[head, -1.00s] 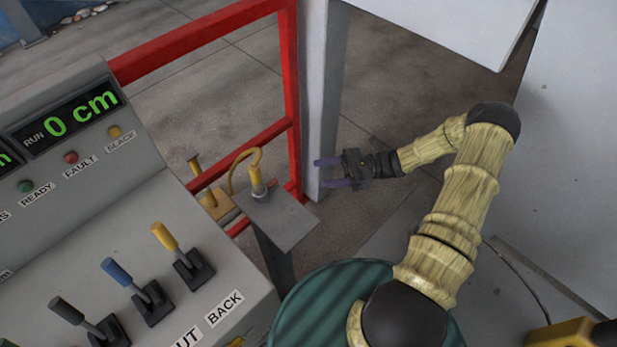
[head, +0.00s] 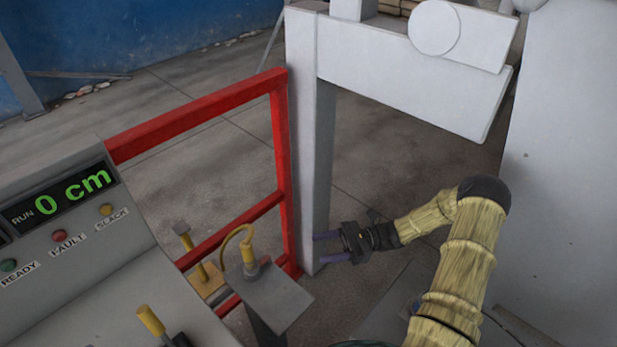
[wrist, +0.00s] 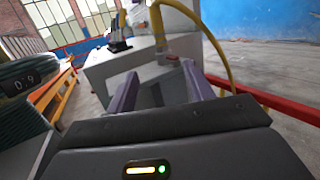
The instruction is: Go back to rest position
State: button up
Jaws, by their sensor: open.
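My gripper (head: 327,248) is open and empty in the head view, its two purple fingers pointing left. It appears close to the grey post (head: 303,150) and to the right of the small stand (head: 268,297) with a yellow-collared cable. In the wrist view my gripper's fingers (wrist: 160,92) are spread apart with nothing between them. Beyond them in the wrist view is a grey box-shaped body (wrist: 125,75) with a yellow cable beside it.
A red rail (head: 200,115) stands left of the post. The control console (head: 70,230) at the left reads "RUN 0 cm". A white beam (head: 420,80) crosses above my arm, and a pale wall panel (head: 565,180) is at the right. Bare floor lies behind the rail.

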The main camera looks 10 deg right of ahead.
jog(key=shift+a, duration=0.1)
jog(key=s+a+r+n+g+h, duration=0.25)
jog(key=s+n+h, duration=0.45)
jog(key=h, duration=0.4)
jog(key=s+d+r+n+t+h, duration=0.2)
jog(key=r+n+t+h, duration=0.1)
jog(key=r+n+h, duration=0.1)
jog(key=s+d+r+n+t+h, duration=0.2)
jog(key=r+n+t+h, duration=0.2)
jog(key=r+n, duration=0.1)
jog(key=shift+r+n+h, duration=0.3)
jog(key=shift+r, duration=0.35)
jog(key=shift+w+t, duration=0.1)
jog(key=shift+t, duration=0.15)
